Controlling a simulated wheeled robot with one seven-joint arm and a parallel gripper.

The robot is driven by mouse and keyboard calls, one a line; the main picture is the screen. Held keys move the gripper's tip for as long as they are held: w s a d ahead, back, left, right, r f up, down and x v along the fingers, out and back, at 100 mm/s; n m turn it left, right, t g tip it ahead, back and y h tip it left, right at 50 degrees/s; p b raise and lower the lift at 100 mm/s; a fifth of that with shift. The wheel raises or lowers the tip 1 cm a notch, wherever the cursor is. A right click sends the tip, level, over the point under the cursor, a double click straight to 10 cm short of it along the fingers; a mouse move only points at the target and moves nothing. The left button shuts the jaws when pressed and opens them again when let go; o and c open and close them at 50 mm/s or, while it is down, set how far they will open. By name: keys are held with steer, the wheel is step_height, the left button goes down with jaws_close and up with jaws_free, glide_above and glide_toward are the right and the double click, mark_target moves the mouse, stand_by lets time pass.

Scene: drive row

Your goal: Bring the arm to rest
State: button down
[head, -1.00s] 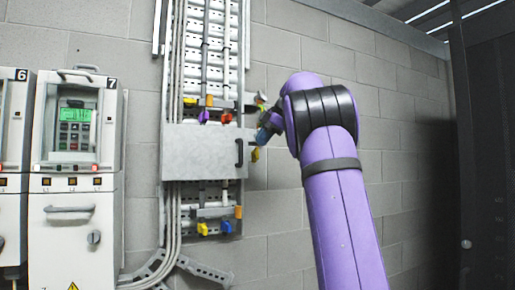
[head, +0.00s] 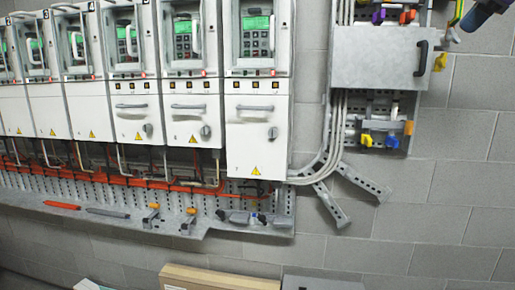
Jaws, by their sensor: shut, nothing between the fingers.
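Only a small dark blue end piece of my arm shows in the head view, at the top right corner. I take it for my gripper (head: 482,15); it is shut and empty. It is in front of the block wall, to the right of the grey cover box (head: 378,57), apart from it in the picture. The fingers are too small to make out, and the rest of the arm is out of frame.
A row of white drive cabinets (head: 258,140) fills the left and middle. Below them a perforated grey shelf (head: 262,222) carries loose tools. A cardboard box (head: 215,277) stands at the bottom. Bare block wall (head: 440,225) lies at lower right.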

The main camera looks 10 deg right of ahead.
steer(key=s+a+f+m, duration=0.3)
steer(key=a, duration=0.3)
steer(key=s+a+f+m, duration=0.2)
steer(key=s+a+f, duration=0.1)
steer(key=a+f, duration=0.15)
steer(key=s+a+f+m+h, duration=0.1)
steer(key=s+a+f+m, duration=0.2)
steer(key=s+a+f, duration=0.6)
steer(key=s+a+f+m+g+h, duration=0.1)
steer(key=s+a+f+m+h, duration=0.1)
steer(key=s+a+f, duration=0.7)
step_height(320, 180, down, 7)
steer(key=shift+s+f+m, duration=0.1)
steer(key=shift+s+m, duration=0.65)
steer(key=shift+m, duration=0.15)
